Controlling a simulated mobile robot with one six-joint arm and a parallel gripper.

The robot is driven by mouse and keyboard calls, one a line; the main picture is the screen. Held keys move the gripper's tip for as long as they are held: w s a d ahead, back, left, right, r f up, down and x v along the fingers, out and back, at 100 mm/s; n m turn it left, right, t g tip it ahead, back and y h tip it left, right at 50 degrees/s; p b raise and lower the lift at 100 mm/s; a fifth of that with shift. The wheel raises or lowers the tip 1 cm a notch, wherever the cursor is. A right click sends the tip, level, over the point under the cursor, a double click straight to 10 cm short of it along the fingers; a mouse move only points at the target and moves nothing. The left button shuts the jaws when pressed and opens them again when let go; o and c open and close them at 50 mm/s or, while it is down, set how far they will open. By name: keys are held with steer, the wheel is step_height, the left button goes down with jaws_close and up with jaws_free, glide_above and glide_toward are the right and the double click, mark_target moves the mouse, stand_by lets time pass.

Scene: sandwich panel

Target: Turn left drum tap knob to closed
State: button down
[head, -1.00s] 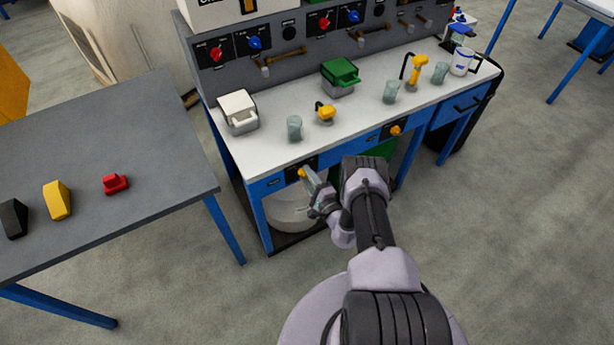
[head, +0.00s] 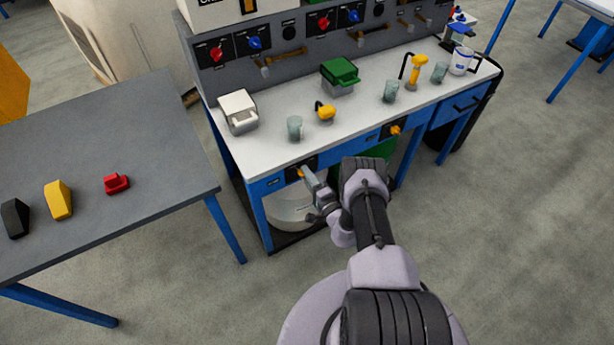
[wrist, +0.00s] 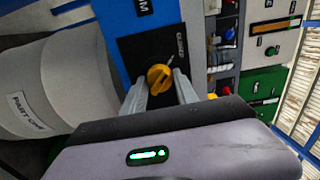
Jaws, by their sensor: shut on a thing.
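The left drum tap knob (wrist: 159,77) is yellow and sits on a black plate with small white lettering. In the head view the knob (head: 301,173) shows at the blue front of the bench, mostly covered by my gripper. My gripper (head: 307,176) reaches it from the front. In the wrist view the two grey fingers of my gripper (wrist: 160,88) stand on either side of the knob, shut on it. A white line on the plate lies by the knob's upper end. The pale drum (wrist: 35,90) below carries a label; it also shows in the head view (head: 289,208).
A second yellow knob (head: 395,130) is on the bench front to the right. The white benchtop (head: 262,142) above holds glasses, a yellow item (head: 325,112) and boxes. A grey table (head: 110,130) stands at the left. The floor on the right is open.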

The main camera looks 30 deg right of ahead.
steer(key=c, duration=0.9)
jaws_free()
steer(key=shift+c, duration=0.2)
steer(key=s+p, duration=0.6)
steer(key=s, duration=1.1)
steer(key=shift+s+d, duration=0.25)
steer(key=shift+d, duration=0.1)
